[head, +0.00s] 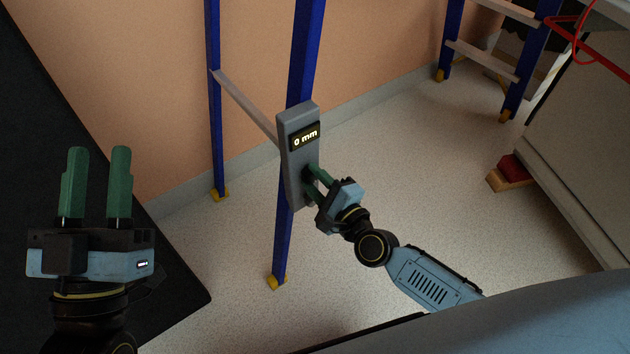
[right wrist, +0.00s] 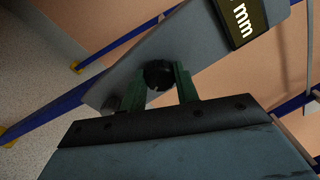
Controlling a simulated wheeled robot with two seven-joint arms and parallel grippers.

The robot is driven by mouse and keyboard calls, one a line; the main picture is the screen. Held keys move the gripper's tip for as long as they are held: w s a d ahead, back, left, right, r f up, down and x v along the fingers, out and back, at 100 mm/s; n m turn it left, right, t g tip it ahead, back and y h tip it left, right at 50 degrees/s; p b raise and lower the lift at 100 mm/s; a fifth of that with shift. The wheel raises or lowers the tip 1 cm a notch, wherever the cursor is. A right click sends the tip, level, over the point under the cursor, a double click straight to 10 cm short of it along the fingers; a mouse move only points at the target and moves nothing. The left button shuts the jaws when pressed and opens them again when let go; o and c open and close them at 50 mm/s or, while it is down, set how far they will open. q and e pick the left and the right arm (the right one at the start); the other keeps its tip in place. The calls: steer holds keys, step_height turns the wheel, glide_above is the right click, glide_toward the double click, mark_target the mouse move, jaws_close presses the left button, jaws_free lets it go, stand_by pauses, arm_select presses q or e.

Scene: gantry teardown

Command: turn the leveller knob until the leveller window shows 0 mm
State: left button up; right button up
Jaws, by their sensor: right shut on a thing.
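The leveller (head: 292,165) is a grey box fixed on a blue upright post. Its window (head: 305,136) reads "0 mm" in the head view; in the right wrist view the window (right wrist: 243,18) shows only in part, with "mm" readable. The black leveller knob (right wrist: 158,75) sits on the box's lower face. My right gripper (right wrist: 160,92) is at the knob, its green fingers on either side and shut on it. In the head view my right gripper (head: 318,180) hides most of the knob. My left gripper (head: 95,185) is open and empty, fingers upright and apart, away from the leveller.
Blue posts with yellow feet (head: 219,194) and a grey crossbar (head: 243,105) stand around the leveller. A dark surface (head: 30,130) lies at left. A red and wooden block (head: 508,172) lies by a pale cabinet (head: 585,140) at right. The speckled floor between is clear.

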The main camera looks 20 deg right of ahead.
arm_select(q)
steer(key=shift+s+r+t, duration=0.15)
steer(key=shift+t, duration=0.15)
arm_select(e)
steer(key=shift+m, duration=0.6)
steer(key=o, duration=1)
steer(key=shift+c, duration=0.2)
steer(key=shift+s, duration=0.15)
steer(key=shift+s+d, duration=0.15)
steer(key=shift+s, duration=0.15)
arm_select(q)
steer(key=f+g, duration=0.1)
steer(key=w+f+g+p, duration=0.1)
steer(key=f, duration=0.1)
steer(key=w+f+g+y, duration=0.1)
steer(key=g, duration=0.1)
steer(key=shift+a+f+p, duration=0.1)
steer(key=shift+f+p, duration=0.15)
steer(key=shift+p, duration=0.05)
arm_select(e)
steer(key=v, duration=1.2)
steer(key=shift+s, duration=0.25)
